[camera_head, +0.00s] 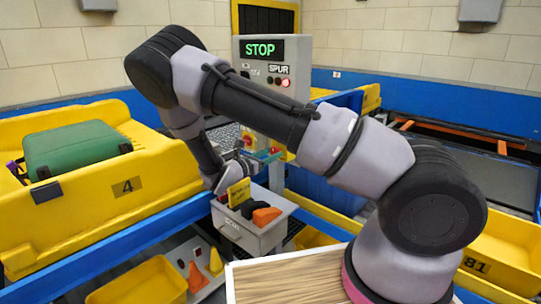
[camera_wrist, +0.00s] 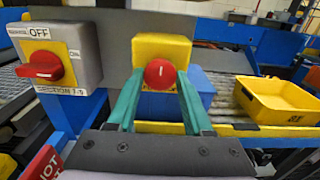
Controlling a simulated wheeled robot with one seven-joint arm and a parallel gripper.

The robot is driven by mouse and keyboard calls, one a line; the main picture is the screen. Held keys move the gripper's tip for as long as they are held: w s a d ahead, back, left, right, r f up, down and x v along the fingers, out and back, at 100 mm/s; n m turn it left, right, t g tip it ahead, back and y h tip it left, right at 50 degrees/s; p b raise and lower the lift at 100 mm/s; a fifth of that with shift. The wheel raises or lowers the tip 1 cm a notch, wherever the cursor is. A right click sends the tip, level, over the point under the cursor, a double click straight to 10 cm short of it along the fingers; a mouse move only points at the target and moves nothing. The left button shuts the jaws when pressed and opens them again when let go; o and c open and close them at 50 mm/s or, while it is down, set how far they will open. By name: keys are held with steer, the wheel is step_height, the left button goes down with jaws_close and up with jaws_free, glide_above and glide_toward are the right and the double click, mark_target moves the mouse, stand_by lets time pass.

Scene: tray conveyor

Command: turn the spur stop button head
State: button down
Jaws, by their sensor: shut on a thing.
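The spur stop button head (camera_wrist: 160,74) is a round red knob on the front of a yellow box (camera_wrist: 160,46) in the wrist view. The teal fingers of my gripper (camera_wrist: 160,87) reach up on both sides of the red head and are shut on it. The exact contact at the fingertips is partly hidden by the head and box. In the head view my gripper (camera_head: 259,156) is small, beside the post under the panel (camera_head: 264,52) that reads STOP and SPUR.
A red rotary switch (camera_wrist: 40,67) marked OFF is close left of my gripper. A yellow tray (camera_wrist: 278,98) lies to the right. In the head view, a yellow tray marked 4 (camera_head: 128,187) holds a green suitcase (camera_head: 75,148). A grey box (camera_head: 250,236) stands below my gripper.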

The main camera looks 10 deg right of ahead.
steer(key=shift+m, duration=3.6)
steer(key=shift+c, duration=1.5)
jaws_free()
steer(key=v, duration=1)
steer(key=shift+s+a, duration=0.2)
steer(key=shift+a, duration=0.1)
